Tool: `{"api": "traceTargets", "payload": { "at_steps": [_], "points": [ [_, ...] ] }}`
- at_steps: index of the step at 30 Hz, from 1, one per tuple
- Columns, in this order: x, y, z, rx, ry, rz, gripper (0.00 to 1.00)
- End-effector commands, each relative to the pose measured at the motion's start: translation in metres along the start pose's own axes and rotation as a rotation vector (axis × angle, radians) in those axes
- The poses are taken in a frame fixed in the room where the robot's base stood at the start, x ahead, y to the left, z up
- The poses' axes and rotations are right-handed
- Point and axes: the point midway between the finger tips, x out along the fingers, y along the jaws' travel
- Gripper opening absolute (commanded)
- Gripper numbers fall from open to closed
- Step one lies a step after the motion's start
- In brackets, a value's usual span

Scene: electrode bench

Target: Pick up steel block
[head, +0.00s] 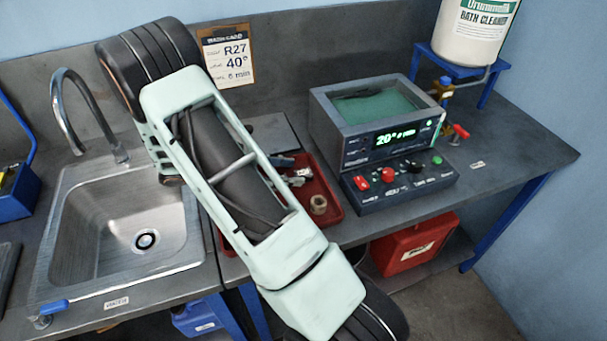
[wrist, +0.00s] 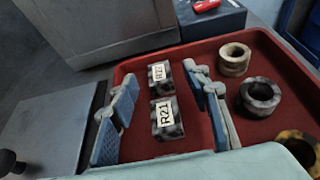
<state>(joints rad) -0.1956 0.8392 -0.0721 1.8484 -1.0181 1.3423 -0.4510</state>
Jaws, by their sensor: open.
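Two small mottled grey metal blocks lie in the red tray in the wrist view. The farther block (wrist: 161,82) bears a white label that seems to read R27, and the nearer block (wrist: 167,131) is labelled R21. Which one is meant by steel block I cannot tell from looks alone. My gripper (wrist: 163,106) is open and empty, its blue-padded fingers to the left and right of the blocks, apart from both.
Several ring-shaped pieces lie at the tray's right side, including a pale ring (wrist: 234,58) and a dark mottled ring (wrist: 260,96). A sink (head: 120,235) is on the left.

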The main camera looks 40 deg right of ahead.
Motion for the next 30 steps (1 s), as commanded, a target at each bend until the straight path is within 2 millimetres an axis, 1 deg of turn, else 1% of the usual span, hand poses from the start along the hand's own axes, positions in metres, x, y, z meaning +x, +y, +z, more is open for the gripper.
{"api": "traceTargets", "payload": {
  "at_steps": [5, 10, 13, 18, 30],
  "points": [
    [0.019, 0.001, 0.003, 0.001, -0.002, -0.004, 0.43],
    [0.045, 0.001, 0.002, 0.0, -0.002, -0.005, 0.43],
    [0.051, 0.002, 0.002, 0.001, -0.001, -0.002, 0.43],
    [0.051, 0.002, 0.001, 0.001, -0.001, -0.001, 0.43],
    [0.05, 0.002, 0.001, 0.002, -0.001, -0.001, 0.0]
  ]
}}
